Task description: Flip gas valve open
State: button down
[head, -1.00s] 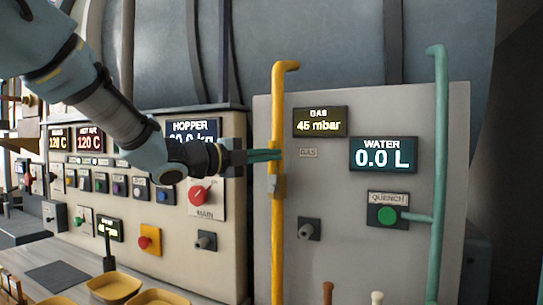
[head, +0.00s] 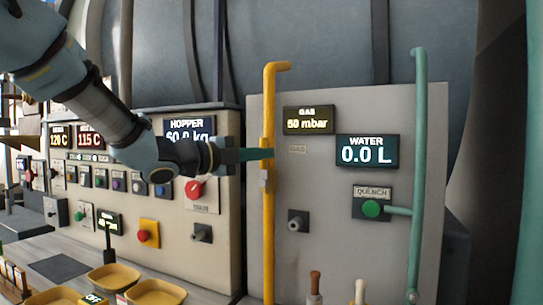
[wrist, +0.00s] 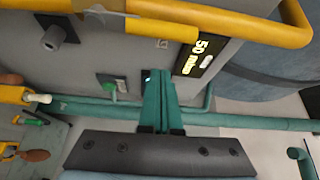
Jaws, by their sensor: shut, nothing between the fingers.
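The yellow gas pipe (head: 269,225) runs upright along the left edge of the grey panel. In the wrist view the lever (wrist: 162,29) lies nearly parallel to the pipe (wrist: 235,25). My gripper (head: 270,154) has its teal fingers together, level with the lever; whether they touch it I cannot tell. In the wrist view the closed fingertips (wrist: 158,76) are apart from the lever. The gas display (head: 309,120) reads 50 mbar.
The water display (head: 366,150) reads 0.0 L, above the green quench button (head: 371,208). A teal pipe (head: 416,130) stands at the panel's right. The hopper control panel (head: 170,220) is left of the pipe. Yellow bowls (head: 115,276) sit on the counter below.

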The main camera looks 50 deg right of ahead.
jog(key=b+v, duration=0.1)
jog(key=v, duration=0.6)
jog(key=shift+s+r+b, duration=0.2)
jog(key=shift+b, duration=0.1)
jog(key=w+a+f+m+t+y, duration=0.2)
jog(key=w+a+f+m+y, duration=0.25)
jog(key=a+f+m, duration=0.55)
jog(key=w+a+f+m+t+y, duration=0.2)
jog(key=w+a+f+m+y, duration=0.3)
jog(key=a+f, duration=0.8)
jog(key=a+f+m+t+y, duration=0.1)
jog(key=a+f+m+y, duration=0.3)
jog(key=a+m, duration=0.5)
jog(key=a+f+m+t+y, duration=0.1)
jog(key=a+f+m+y, duration=0.3)
jog(key=a, duration=1.3)
notch_tip(320, 180, down, 3)
jog(key=m, duration=0.6)
jog(key=shift+s+a+m, duration=0.25)
jog(key=shift+s+m, duration=0.05)
